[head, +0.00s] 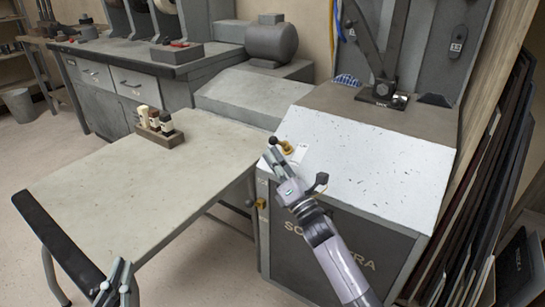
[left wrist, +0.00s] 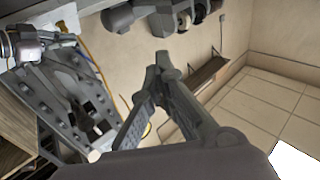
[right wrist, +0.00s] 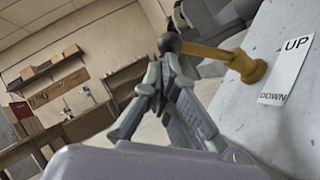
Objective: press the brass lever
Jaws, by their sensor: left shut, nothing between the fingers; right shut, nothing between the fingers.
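The brass lever (head: 285,147) sticks out of the sloped light-grey face of the stitcher (head: 365,160), with a black ball knob on its end. In the right wrist view the brass lever (right wrist: 235,62) points left from its round base, beside a white label (right wrist: 287,72) reading UP and DOWN. My right gripper (head: 272,158) is shut and empty, its fingertips right at the knob. In the right wrist view, the fingertips (right wrist: 170,58) overlap the knob; I cannot tell whether they touch. My left gripper (head: 121,265) is shut and empty at the lower left, far from the lever.
A pale table (head: 130,190) spreads left of the machine, mostly clear, with a small wooden rack of bottles (head: 158,130) near its back edge. A grey motor (head: 272,42) and a workbench (head: 150,60) stand behind. Dark sheets (head: 490,150) lean on the right.

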